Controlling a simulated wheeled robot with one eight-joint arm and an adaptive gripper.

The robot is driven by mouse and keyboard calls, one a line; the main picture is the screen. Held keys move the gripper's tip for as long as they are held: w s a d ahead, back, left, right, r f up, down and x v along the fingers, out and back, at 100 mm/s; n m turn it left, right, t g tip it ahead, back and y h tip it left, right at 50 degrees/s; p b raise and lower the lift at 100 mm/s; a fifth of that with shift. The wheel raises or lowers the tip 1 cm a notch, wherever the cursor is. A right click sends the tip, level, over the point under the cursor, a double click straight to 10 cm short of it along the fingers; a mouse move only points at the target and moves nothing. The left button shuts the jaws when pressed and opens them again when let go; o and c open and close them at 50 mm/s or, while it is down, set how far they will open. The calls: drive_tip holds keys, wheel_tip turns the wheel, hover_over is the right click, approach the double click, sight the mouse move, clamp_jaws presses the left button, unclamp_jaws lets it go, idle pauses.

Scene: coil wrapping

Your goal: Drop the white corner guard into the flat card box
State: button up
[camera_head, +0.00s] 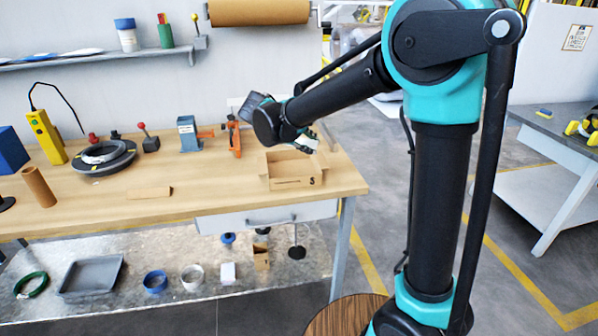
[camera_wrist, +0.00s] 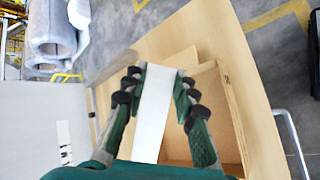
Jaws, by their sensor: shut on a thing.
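My gripper (camera_wrist: 158,95) is shut on a white corner guard (camera_wrist: 152,115), a pale strip lying between its green-and-black fingers in the wrist view. In the head view my gripper (camera_head: 312,140) is above the back right part of the flat card box, and a bit of white shows at its fingers. The flat card box (camera_head: 296,184) is open-topped and sits at the right end of the wooden bench. In the wrist view the box wall (camera_wrist: 232,115) shows to the right of the fingers and below them. Part of the box inside is hidden by the fingers and guard.
The wooden bench (camera_head: 215,185) has free room left of the box, with a small flat card piece (camera_head: 150,192) there. An orange clamp (camera_head: 234,138) and a blue-grey vise (camera_head: 188,134) stand behind. A lower shelf (camera_head: 200,255) holds rolls and a grey tray (camera_head: 92,275).

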drive_tip(key=shift+f, duration=1.15)
drive_tip(key=o, duration=1)
drive_tip(key=v, duration=1.2)
